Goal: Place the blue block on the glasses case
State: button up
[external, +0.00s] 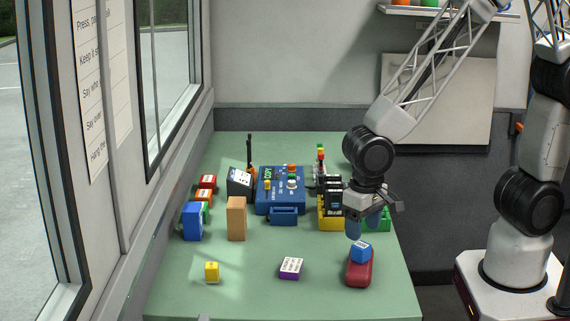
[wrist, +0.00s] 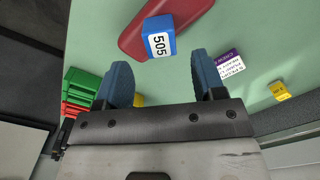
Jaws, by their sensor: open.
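The blue block (external: 361,251) rests on the red glasses case (external: 358,273) near the front right of the green table. In the wrist view the blue block (wrist: 159,38) shows a white label reading 505, and the glasses case (wrist: 190,12) lies under it. The block sits on the case's middle and looks slightly turned. My gripper (external: 368,227) is just above the block with blue fingertips apart. In the wrist view my gripper (wrist: 164,75) is open, with nothing between its fingers and the block beyond the tips.
A purple block with a white label (external: 291,268) and a yellow block (external: 212,272) stand on the front of the table. A blue control box (external: 281,190), a tan block (external: 236,218) and a blue block at left (external: 192,221) stand behind. Yellow and green bins (external: 331,219) are behind my gripper.

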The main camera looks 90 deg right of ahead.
aim_at(363, 243)
notch_tip(363, 243, up, 6)
dwell(0.4)
jog(key=shift+r, duration=0.15)
dwell(0.4)
jog(key=s+d+r+n+t, duration=0.2)
jog(key=s+d+r+n, duration=0.6)
jog(key=s+d+r, duration=0.4)
jog(key=s+r, duration=0.2)
jog(key=s, duration=0.3)
jog(key=shift+s+d+r+n+t, duration=0.2)
jog(key=shift+s+r+n+t, duration=0.1)
jog(key=shift+r+n, duration=0.1)
